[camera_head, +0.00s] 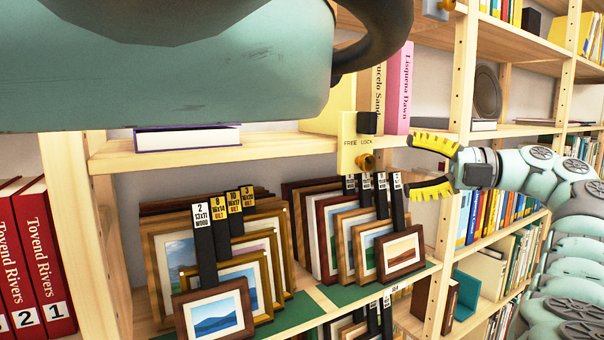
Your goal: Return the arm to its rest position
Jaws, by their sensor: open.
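My gripper (428,167) is at the right of the middle in the head view. Its two yellow ribbed fingers are spread apart with nothing between them. I cannot tell whether a finger touches anything. My pale green jointed arm (520,170) extends from the gripper to the right and then down along the right edge.
Framed prints (212,315) with tagged dividers stand on a wooden shelf below. Red books (38,260) stand at left. A wooden upright (440,260) is close behind the gripper. A large teal object with a dark handle (180,80) blocks the upper left.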

